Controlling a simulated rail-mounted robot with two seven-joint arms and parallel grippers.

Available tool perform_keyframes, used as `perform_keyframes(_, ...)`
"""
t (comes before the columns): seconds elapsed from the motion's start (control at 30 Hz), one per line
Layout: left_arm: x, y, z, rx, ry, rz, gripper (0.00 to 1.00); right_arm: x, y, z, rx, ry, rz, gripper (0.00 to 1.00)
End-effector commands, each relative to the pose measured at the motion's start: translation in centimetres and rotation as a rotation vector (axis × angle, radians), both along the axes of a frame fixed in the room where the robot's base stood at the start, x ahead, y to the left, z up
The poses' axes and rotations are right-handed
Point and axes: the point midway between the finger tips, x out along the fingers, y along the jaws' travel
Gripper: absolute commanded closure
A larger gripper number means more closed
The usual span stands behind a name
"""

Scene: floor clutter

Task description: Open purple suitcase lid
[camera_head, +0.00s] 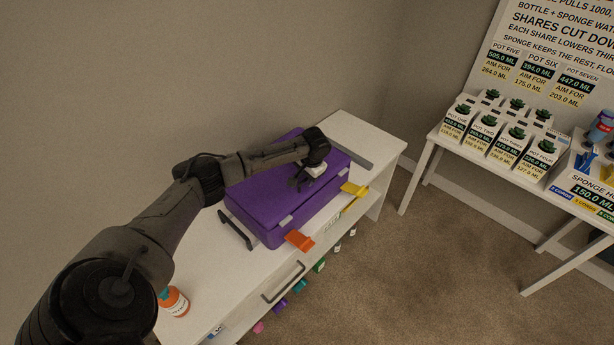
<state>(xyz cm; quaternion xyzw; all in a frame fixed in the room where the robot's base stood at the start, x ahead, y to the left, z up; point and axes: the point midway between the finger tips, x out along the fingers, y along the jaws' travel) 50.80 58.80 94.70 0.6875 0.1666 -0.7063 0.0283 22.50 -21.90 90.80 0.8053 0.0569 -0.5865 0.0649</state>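The purple suitcase (262,208) lies flat on a white cabinet top, with its lid down. A light latch (286,221) shows on its front edge. An orange tab (299,240) and a yellow tab (354,189) stick out at the front of the suitcase. My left gripper (301,184) is over the right part of the lid, with its dark fingers apart and nothing seen between them. I cannot tell whether the fingers touch the lid. My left arm hides part of the back left of the suitcase. My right gripper is not in view.
The white cabinet (230,290) has a dark drawer handle (283,282). A dark bar frame (236,230) is left of the suitcase. A white table (450,150) with potted plants stands right, across open carpet.

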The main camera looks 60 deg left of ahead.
Motion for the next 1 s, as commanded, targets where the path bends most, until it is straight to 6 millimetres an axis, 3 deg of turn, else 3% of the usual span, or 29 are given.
perform_keyframes(0.17, 0.0, -0.02, -0.01, 0.0, 0.001, 0.0, 0.64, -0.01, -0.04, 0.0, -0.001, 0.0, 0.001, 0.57)
perform_keyframes(0.53, 0.0, -0.03, 0.0, 0.0, 0.001, 0.0, 0.99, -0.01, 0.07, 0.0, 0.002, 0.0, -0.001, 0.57)
perform_keyframes(1.0, -0.02, 0.04, 0.37, -0.008, -0.001, 0.0, 1.0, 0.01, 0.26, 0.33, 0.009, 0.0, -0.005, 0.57)
